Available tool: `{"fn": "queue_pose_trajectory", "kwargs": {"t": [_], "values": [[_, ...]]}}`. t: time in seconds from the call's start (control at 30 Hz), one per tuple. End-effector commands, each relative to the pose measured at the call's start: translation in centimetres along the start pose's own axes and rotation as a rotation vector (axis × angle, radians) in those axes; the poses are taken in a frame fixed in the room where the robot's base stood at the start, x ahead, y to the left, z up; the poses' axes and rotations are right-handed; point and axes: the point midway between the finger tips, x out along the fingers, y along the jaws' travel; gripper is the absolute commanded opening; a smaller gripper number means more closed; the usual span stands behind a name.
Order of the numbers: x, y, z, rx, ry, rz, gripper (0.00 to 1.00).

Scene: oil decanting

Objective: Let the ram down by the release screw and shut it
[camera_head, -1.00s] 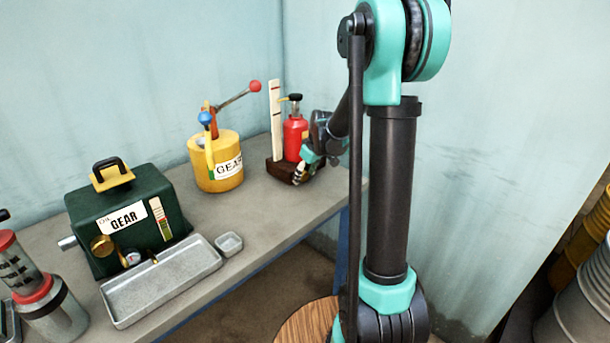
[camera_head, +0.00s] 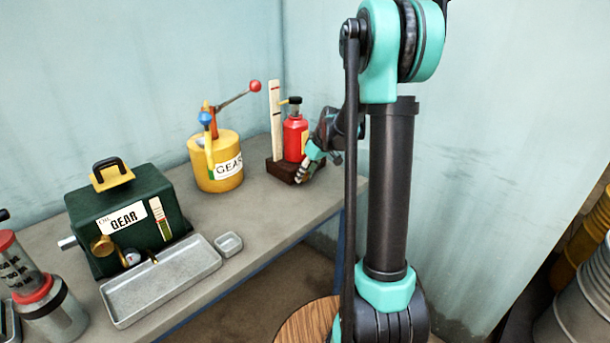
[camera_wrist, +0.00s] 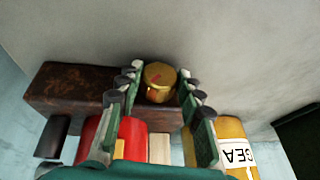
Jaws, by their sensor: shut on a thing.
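The red jack (camera_head: 295,140) stands upright on a dark brown block (camera_head: 279,172) at the far end of the bench. Its black-capped ram (camera_head: 295,100) shows at the top, with a yellow pointer (camera_head: 284,102) beside the pale upright scale (camera_head: 275,122). In the wrist view the brass release screw (camera_wrist: 160,78), with a red mark on its face, is at the block's face, between my fingers. My gripper (camera_wrist: 159,90) is shut on it. In the head view my gripper (camera_head: 308,165) is at the block's right front, and it hides the screw. The red jack body also shows in the wrist view (camera_wrist: 90,140).
A yellow gear-oil can (camera_head: 217,165) with a red-knobbed lever stands left of the jack. A green gear-oil box (camera_head: 130,215), a grey drip tray (camera_head: 165,285) and a small dish (camera_head: 229,243) are nearer. Bare bench top lies in front of the can and jack.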

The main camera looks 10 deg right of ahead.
Motion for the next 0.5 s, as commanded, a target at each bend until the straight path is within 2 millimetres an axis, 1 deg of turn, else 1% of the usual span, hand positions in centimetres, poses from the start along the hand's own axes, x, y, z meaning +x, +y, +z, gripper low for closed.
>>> {"fn": "queue_pose_trajectory", "kwargs": {"t": [0.03, 0.2, 0.5], "values": [[0.02, 0.4, 0.04, 0.024, 0.0, -0.047, 0.08], [0.03, 0.43, 0.04, 0.071, 0.0, -0.165, 0.08], [0.01, 0.32, 0.03, 0.08, 0.001, -0.197, 0.08]]}}
